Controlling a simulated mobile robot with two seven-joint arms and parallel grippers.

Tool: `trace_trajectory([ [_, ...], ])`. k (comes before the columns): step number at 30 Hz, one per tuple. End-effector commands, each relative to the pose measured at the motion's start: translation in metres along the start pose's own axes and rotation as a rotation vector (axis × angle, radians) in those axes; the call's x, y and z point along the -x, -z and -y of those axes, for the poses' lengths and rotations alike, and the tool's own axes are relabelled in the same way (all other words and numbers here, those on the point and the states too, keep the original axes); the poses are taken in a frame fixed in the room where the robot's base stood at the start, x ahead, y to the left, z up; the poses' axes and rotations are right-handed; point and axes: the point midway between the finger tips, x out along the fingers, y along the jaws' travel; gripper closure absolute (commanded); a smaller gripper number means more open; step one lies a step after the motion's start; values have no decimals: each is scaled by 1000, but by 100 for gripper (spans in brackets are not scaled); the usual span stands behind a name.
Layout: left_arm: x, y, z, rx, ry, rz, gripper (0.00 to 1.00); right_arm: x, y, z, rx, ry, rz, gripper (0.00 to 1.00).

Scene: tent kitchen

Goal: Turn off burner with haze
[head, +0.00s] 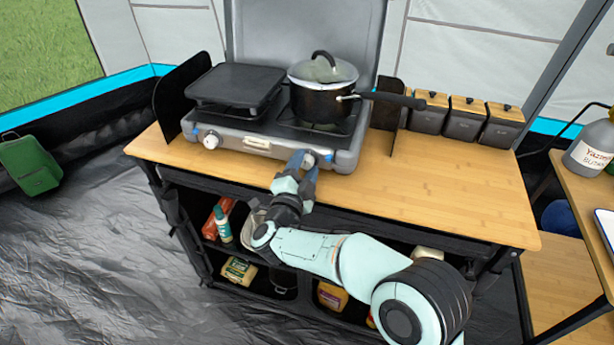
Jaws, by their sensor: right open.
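A two-burner camp stove (256,143) stands on the wooden counter. Its left burner carries a flat black griddle (236,86). Its right burner carries a black pot (322,100) with a lid and a long handle pointing right. The left knob (211,141) is in plain view on the stove's front. My right gripper (302,160) is open at the right knob (309,160), its fingers around or beside it; I cannot tell whether they touch. The right knob is partly hidden by the fingers. I cannot make out haze clearly over either burner. My left gripper is not in view.
Several dark canisters (465,120) with wooden lids stand at the counter's back right. The counter's right part (450,190) is bare. Shelves below hold bottles and packages (239,270). A grey bottle (590,152) stands on a side table at right.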

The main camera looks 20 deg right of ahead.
Motion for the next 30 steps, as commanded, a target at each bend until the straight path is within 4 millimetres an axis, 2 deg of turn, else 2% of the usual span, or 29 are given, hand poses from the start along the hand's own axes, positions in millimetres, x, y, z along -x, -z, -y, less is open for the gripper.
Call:
trace_trajectory([
  [1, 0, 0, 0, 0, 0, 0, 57, 0, -2, -6, 9, -10, 4, 38],
  [6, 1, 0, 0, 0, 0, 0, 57, 0, -2, -7, 17, -11, 4, 38],
  [11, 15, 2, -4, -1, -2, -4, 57, 0, 0, -4, 105, -11, 9, 38],
  [30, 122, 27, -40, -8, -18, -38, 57, -1, 2, 4, 934, 8, 51, 38],
])
